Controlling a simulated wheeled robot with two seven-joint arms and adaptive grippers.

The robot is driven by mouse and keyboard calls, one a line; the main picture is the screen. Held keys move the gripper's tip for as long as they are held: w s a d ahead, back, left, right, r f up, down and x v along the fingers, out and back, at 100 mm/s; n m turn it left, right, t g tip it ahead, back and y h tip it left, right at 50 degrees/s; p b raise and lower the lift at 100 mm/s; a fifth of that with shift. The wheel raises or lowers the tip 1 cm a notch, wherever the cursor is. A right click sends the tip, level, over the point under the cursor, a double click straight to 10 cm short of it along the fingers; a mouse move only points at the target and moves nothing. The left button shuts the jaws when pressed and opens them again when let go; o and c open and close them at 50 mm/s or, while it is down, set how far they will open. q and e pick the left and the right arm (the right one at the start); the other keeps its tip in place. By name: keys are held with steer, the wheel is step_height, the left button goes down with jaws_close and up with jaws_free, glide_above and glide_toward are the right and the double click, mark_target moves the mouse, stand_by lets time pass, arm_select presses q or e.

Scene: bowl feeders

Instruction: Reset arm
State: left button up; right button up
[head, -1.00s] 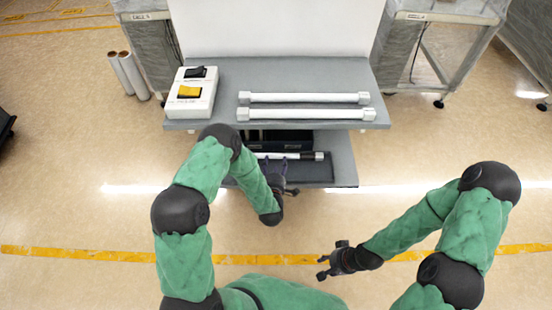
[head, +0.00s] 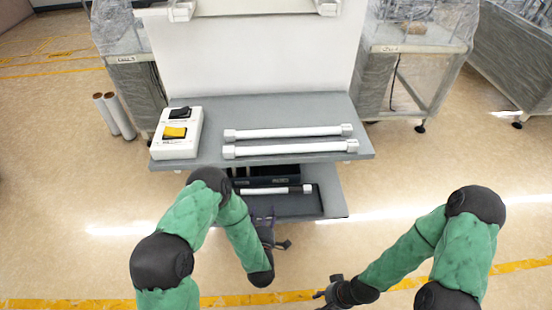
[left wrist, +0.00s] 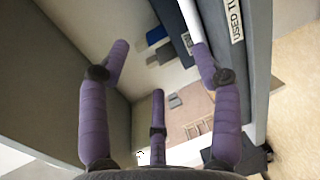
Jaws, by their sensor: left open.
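The grey upper shelf (head: 225,116) carries two white tubes (head: 290,132) and a white box (head: 177,133) with black and yellow switches. The lower shelf (head: 332,198) lies beneath it. White rolls (head: 118,116) stand at the left. Open floor lies in front.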

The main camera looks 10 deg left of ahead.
arm_select(q)
steer(key=s+d+f+m+g+h+p, duration=0.35)
steer(key=s+f+m+g, duration=0.3)
steer(key=m, duration=0.25)
steer(key=s+d+r+m+g+h+p, duration=0.2)
steer(key=s+m+g, duration=0.6)
steer(key=s, duration=0.7)
steer(key=shift+s+d+m+h, duration=0.15)
steer(key=shift+m+h, duration=0.45)
steer(key=shift+h, duration=0.25)
